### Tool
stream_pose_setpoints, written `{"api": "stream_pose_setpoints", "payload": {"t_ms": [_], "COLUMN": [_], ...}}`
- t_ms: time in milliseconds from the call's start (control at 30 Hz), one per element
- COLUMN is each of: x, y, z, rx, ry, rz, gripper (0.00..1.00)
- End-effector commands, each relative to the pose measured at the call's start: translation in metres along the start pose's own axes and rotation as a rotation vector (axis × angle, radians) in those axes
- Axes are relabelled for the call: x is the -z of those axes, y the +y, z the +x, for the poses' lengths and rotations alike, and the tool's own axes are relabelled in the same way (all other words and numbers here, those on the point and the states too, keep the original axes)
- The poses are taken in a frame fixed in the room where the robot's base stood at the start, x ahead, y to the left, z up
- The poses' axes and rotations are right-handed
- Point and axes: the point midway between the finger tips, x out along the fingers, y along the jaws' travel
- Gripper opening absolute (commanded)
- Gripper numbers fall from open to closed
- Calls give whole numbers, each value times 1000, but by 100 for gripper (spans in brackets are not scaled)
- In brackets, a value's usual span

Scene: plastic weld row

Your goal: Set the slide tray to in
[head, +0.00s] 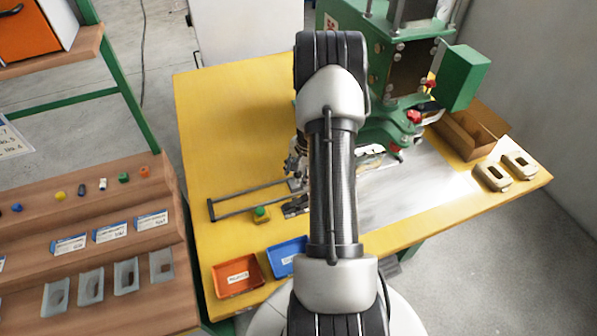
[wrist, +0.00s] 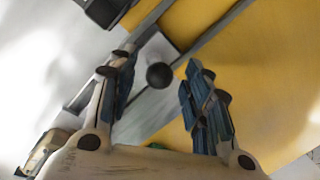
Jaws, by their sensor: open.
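The slide tray shows in the wrist view as a grey metal plate (wrist: 150,108) between two dark parallel rails. A round black knob (wrist: 159,75) stands on it. My gripper (wrist: 161,62) is open, with a finger on each side of the knob and a visible gap to each. I cannot tell the height of the fingertips against the knob. In the head view the rails (head: 250,200) stick out left from the press over the yellow table, and my gripper (head: 296,184) is at their right part. My arm hides the tray there.
A green press (head: 400,65) stands behind my arm on the yellow table (head: 225,110). A small green button box (head: 261,214) sits just in front of the rails. An orange tray (head: 237,276) and a blue tray (head: 287,257) lie at the front edge. A cardboard box (head: 470,130) is right.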

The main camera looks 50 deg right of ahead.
Motion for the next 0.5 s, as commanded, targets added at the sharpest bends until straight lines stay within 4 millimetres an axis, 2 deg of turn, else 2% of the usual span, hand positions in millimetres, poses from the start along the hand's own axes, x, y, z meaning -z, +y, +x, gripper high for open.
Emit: {"api": "stream_pose_setpoints", "payload": {"t_ms": [167,500], "x": [2,1], "y": [-1,0], "z": [-22,-92], "rx": [3,2], "ry": [4,4], "rz": [0,-1], "gripper": [45,45]}}
